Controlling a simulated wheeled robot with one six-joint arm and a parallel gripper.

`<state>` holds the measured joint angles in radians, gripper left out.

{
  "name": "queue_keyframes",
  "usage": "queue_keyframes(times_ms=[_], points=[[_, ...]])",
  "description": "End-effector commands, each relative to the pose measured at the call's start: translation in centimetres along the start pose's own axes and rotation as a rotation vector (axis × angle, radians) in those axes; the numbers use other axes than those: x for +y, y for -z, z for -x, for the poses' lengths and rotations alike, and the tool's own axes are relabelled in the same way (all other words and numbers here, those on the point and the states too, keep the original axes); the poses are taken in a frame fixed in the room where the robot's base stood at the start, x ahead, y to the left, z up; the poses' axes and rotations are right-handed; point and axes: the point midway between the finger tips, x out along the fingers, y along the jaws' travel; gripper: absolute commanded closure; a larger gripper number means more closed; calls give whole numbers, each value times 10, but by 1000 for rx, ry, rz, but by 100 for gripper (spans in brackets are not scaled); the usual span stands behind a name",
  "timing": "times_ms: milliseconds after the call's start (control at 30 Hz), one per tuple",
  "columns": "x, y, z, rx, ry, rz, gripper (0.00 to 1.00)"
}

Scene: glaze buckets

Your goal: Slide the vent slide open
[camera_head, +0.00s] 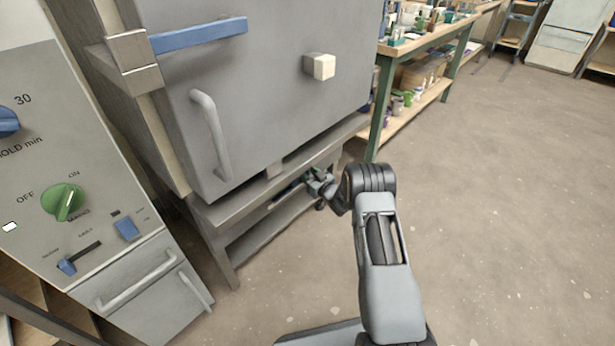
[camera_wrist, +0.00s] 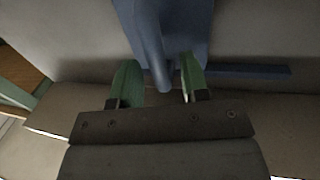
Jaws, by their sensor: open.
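In the wrist view, a blue plate (camera_wrist: 190,25) with a blue post-like handle (camera_wrist: 150,45) shows at the top middle; I take this to be the vent slide. My gripper (camera_wrist: 158,62) is open, with one green finger on each side of the handle. A gap shows left of the handle; the right finger is closer to it, and I cannot tell whether it touches. In the head view, my gripper (camera_head: 319,184) is low under the front of the grey kiln (camera_head: 270,110). There, the slide is mostly hidden by my gripper and the kiln's lower ledge.
A blue strip (camera_wrist: 245,71) runs right of the plate. The kiln door has a grey handle (camera_head: 212,135) and a blue latch bar (camera_head: 200,36). A control panel (camera_head: 60,150) stands at left. A workbench (camera_head: 430,40) stands behind; the floor (camera_head: 500,200) at right is clear.

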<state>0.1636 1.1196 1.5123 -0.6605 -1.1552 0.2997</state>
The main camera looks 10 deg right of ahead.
Motion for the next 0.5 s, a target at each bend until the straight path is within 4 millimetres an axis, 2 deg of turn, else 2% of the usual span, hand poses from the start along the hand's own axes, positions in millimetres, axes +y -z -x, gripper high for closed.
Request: queue_keyframes(times_ms=[200,467,500], points=[[0,0,-10,0,0,-1,58],[0,0,-10,0,-1,-1,58],[0,0,-10,0,-1,-1,61]])
